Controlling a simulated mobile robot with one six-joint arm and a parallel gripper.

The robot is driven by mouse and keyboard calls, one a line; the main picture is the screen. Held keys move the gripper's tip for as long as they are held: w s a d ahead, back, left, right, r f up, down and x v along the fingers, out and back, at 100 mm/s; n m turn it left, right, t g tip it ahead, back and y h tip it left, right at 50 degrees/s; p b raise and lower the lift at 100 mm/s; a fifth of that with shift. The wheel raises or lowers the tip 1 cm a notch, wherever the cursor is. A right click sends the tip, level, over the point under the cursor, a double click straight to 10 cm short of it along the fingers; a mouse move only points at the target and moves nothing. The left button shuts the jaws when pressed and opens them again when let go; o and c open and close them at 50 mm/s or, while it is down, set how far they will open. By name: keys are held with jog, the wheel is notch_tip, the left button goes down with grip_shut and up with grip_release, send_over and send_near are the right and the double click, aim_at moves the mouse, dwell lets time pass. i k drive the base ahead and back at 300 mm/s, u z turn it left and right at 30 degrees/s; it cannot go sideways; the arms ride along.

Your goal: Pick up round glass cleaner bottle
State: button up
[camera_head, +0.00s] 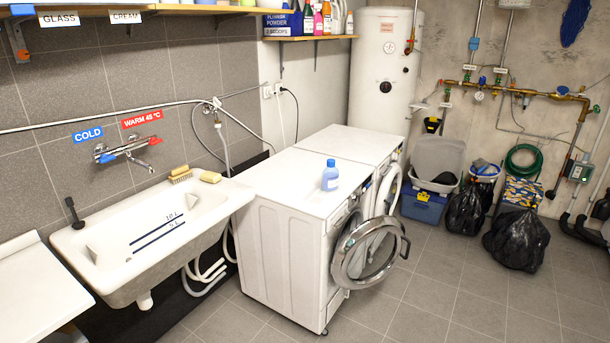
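A blue round bottle (330,177) with a pale label stands upright on top of the near white washing machine (285,188), close to its front edge. I cannot read its label, so I cannot tell whether it is the glass cleaner. Part of a shelf (165,8) with a "GLASS" sign (59,19) shows at the upper left; most of what stands on it is cut off by the top of the picture. More bottles (318,20) stand on a second shelf at the top middle. My gripper is not in view.
The near machine's round door (365,252) hangs open into the room. A white sink (155,228) with brushes on its rim is at the left. Black bags (517,238) and bins (437,160) stand at the back right. The tiled floor (440,300) in front is clear.

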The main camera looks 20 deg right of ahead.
aim_at(330, 177)
jog(key=u, duration=0.35)
jog(key=i, duration=1)
jog(key=u, duration=0.2)
